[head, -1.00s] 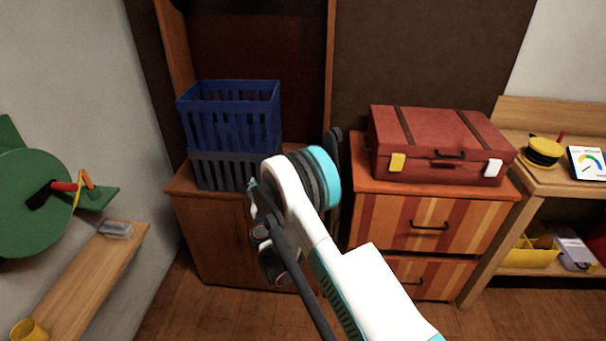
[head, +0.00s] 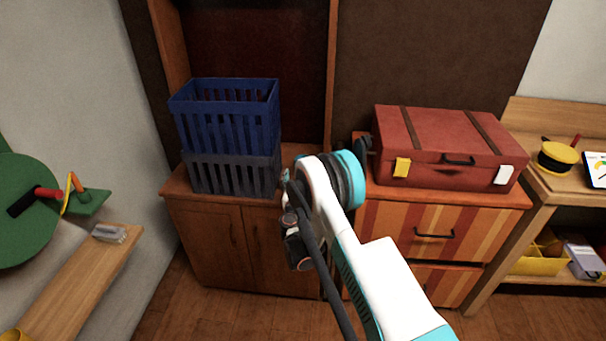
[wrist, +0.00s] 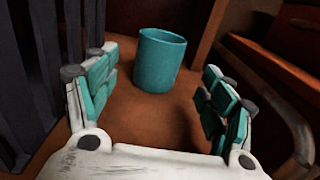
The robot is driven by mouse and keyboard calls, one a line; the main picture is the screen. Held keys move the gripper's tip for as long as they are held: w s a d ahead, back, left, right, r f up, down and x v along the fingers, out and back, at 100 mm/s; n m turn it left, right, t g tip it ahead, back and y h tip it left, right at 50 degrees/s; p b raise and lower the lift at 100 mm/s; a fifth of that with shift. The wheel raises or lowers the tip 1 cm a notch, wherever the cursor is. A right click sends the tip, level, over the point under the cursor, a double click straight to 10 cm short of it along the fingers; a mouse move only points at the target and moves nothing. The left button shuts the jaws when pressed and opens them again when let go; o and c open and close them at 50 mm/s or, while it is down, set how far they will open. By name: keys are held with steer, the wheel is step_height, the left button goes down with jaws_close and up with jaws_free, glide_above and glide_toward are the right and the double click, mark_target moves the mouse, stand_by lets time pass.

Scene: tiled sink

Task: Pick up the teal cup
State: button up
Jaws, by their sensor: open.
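The teal cup (wrist: 160,60) stands upright on a brown wooden surface in the wrist view. It is ahead of my gripper (wrist: 158,85), roughly centred between the two fingers and at or just beyond their tips. My gripper is open, with teal and grey pads on both sides and nothing held between them. A gap shows between each finger and the cup. In the head view the cup is not visible; my white and teal arm covers part of the cabinet top.
Slatted blue (head: 225,115) and grey (head: 232,172) crates stand on the cabinet left of my arm; dark slats rise close to the left finger in the wrist view. A red suitcase (head: 440,135) lies on the striped drawer unit (head: 400,235) to the right.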

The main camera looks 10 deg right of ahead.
steer(key=b+x, duration=0.2)
steer(key=x, duration=0.7)
steer(key=shift+s, duration=0.1)
steer(key=c, duration=1.1)
